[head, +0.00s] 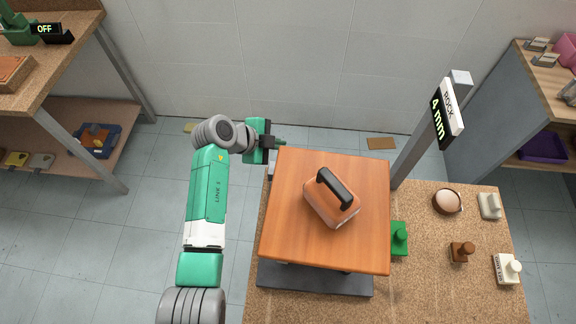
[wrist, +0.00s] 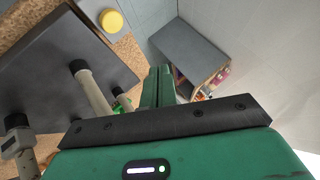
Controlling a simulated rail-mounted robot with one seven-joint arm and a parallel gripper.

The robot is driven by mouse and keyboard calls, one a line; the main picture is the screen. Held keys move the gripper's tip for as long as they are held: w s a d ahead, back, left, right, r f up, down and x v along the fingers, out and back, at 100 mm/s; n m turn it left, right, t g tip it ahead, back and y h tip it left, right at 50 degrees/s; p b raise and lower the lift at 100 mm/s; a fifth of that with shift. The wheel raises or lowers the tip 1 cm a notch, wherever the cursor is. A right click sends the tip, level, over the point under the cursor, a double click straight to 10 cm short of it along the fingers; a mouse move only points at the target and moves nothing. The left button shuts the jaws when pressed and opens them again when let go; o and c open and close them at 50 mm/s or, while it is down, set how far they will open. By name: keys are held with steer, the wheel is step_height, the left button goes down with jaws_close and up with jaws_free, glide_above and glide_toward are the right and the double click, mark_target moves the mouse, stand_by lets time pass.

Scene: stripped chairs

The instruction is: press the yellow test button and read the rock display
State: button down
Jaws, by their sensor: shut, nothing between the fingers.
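The yellow test button (wrist: 112,20) shows in the wrist view as a round cap on a grey base at the top. I cannot make it out in the head view. The rock display (head: 447,112) is mounted on a grey post, marked ROCK, and reads "4 mm" in green digits. My gripper (head: 284,143) is shut and empty, by the far left corner of the orange-brown wooden seat (head: 290,215). In the wrist view my gripper (wrist: 158,84) has its fingers together, apart from the button, which lies up and left of them.
An orange block with a black handle (head: 333,198) sits on the seat. A display at far left reads OFF (head: 45,29).

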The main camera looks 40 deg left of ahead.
step_height(320, 180, down, 8)
steer(key=b, duration=0.5)
steer(key=shift+r, duration=0.1)
steer(key=shift+f+b, duration=0.5)
steer(key=shift+b, duration=0.15)
stand_by(1.4)
steer(key=shift+f+b, duration=0.4)
steer(key=shift+b, duration=0.2)
steer(key=shift+f+b, duration=0.45)
stand_by(0.3)
steer(key=shift+r, duration=0.1)
steer(key=shift+r+p, duration=0.55)
steer(key=shift+r, duration=0.2)
